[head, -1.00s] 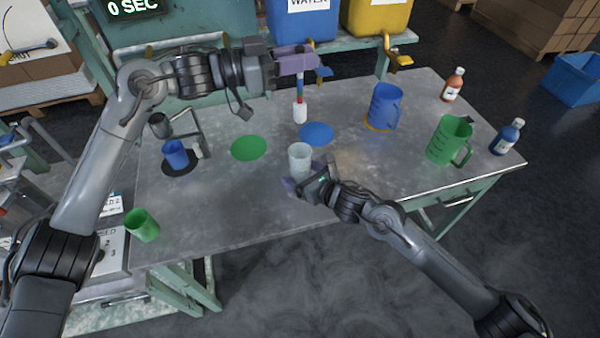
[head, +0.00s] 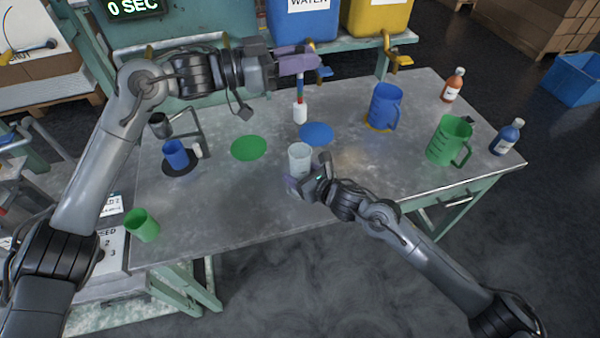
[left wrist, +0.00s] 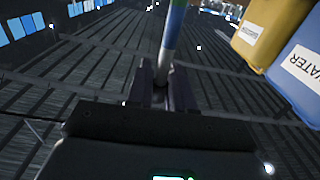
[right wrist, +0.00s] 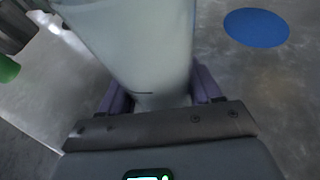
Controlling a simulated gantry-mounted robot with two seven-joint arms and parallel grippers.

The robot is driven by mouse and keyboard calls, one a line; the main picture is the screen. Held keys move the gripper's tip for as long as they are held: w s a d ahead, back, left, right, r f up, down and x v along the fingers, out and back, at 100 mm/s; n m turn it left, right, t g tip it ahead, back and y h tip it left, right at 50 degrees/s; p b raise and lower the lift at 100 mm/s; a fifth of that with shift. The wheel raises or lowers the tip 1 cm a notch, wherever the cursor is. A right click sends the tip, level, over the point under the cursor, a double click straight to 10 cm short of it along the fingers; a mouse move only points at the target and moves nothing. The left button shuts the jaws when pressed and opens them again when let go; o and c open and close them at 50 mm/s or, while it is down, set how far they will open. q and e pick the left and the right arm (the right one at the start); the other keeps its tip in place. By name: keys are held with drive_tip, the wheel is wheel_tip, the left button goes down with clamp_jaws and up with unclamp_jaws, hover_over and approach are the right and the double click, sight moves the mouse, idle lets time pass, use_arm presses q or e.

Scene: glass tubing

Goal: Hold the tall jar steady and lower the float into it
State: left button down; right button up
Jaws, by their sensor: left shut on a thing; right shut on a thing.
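The tall jar (head: 300,157) is a clear, whitish cylinder standing upright on the table's near middle. My right gripper (head: 308,182) is shut on it low down; in the right wrist view the jar (right wrist: 140,45) rises between the purple fingers (right wrist: 165,95). The float (head: 300,111) has a white bulb and a thin stem with red and blue bands. It hangs upright from my left gripper (head: 298,64), which is shut on its stem, above and behind the jar. In the left wrist view the stem (left wrist: 170,45) stands between the fingers (left wrist: 162,85).
A blue disc (head: 316,133) and a green disc (head: 248,148) lie flat near the jar. A blue pitcher (head: 385,107), a green pitcher (head: 449,141) and bottles stand at the right. A blue cup (head: 176,154) and a green cup (head: 142,225) stand at the left.

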sight(300, 115)
use_arm(q)
drive_tip(key=shift+f, duration=6.45)
drive_tip(key=c, duration=0.9)
unclamp_jaws()
drive_tip(key=v, duration=1.2)
use_arm(e)
drive_tip(key=o, duration=1.2)
